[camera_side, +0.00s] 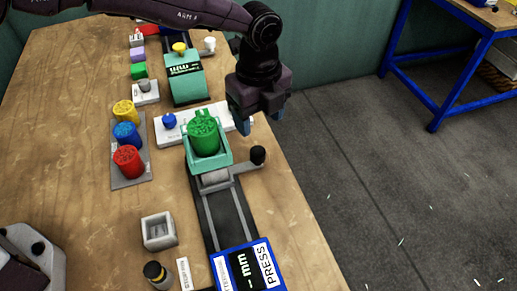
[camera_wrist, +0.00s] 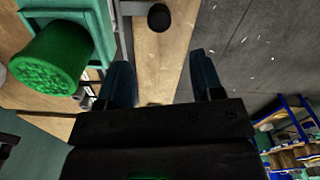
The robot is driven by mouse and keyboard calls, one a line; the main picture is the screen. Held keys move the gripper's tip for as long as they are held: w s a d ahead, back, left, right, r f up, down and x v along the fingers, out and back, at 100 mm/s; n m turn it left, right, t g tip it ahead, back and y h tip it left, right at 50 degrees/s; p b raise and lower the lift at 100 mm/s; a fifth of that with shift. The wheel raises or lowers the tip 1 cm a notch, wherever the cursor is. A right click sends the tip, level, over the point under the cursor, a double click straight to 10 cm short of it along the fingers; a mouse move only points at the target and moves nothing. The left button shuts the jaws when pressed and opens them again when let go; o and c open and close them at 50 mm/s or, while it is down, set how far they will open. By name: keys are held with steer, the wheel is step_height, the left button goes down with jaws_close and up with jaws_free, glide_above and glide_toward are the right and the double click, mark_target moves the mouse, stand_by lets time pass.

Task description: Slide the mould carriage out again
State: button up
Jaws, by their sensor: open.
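The mould carriage is a teal tray (camera_side: 222,164) on dark rails (camera_side: 228,212), with a ribbed green cylinder (camera_side: 204,138) standing in it. A grey bar (camera_side: 222,181) at its near end reaches right to a black knob (camera_side: 257,155). My gripper (camera_side: 257,122) is open and empty, above the table's right edge, up and right of the carriage. In the wrist view, the tray (camera_wrist: 103,33) and green cylinder (camera_wrist: 48,58) are at the upper left. The knob (camera_wrist: 158,17) is at the top, beyond and between my spread fingers (camera_wrist: 163,78), touching neither.
A blue-framed PRESS display (camera_side: 245,268) stands at the rails' near end. A grey plate (camera_side: 130,178) with yellow, blue and red cylinders lies left. A small grey box (camera_side: 158,231) and a dark-capped bottle (camera_side: 157,273) stand nearer. Another teal unit (camera_side: 185,80) stands behind.

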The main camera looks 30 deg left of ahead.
mark_target(259, 152)
step_height(259, 152, down, 10)
steer(key=shift+f, duration=0.2)
jaws_close()
steer(key=s+d, duration=0.8)
steer(key=shift+s+d, duration=0.3)
jaws_free()
steer(key=shift+r, duration=0.1)
